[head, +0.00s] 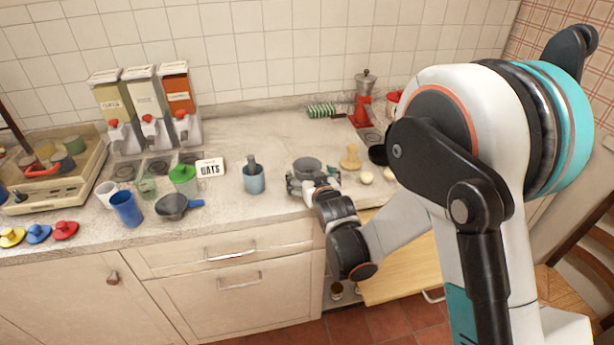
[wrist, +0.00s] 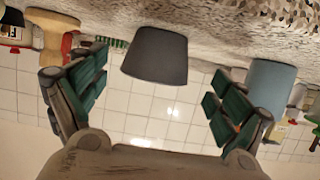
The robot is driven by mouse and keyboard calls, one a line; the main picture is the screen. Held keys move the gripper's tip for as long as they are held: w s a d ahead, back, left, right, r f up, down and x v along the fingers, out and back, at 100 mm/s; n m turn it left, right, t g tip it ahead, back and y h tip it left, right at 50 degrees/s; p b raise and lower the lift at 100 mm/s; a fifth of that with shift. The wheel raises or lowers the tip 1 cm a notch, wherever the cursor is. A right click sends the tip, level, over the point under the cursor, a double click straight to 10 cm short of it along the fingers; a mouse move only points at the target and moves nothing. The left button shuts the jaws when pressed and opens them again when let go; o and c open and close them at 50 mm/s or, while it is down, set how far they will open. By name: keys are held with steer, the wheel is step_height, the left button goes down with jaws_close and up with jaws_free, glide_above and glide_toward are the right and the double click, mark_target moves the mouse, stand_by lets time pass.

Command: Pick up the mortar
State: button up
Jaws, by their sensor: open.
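A dark grey tapered bowl (head: 307,165), which looks like the mortar, stands upright on the counter near its front edge. My gripper (head: 313,183) is at the counter's front, right at the bowl. In the wrist view, which is upside down, the bowl (wrist: 155,55) appears between the two spread green-padded fingers (wrist: 158,78). A gap shows on each side, so the fingers do not appear to touch it. The gripper is open and empty. The bowl's lower front is partly hidden by my gripper in the head view.
A blue cup (head: 254,180) with a grey utensil stands left of the bowl, near one finger in the wrist view (wrist: 270,85). A wooden object (head: 350,158) and pale round items (head: 366,177) are to the right.

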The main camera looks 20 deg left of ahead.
mark_target(305, 166)
steer(key=shift+r+b+x, duration=0.15)
steer(key=shift+b+x, duration=0.35)
steer(key=shift+x, duration=0.9)
steer(key=shift+r+b+x, duration=0.1)
steer(key=shift+b+x, duration=0.35)
steer(key=shift+x, duration=1)
steer(key=shift+w+d+r, duration=0.1)
steer(key=c, duration=1.5)
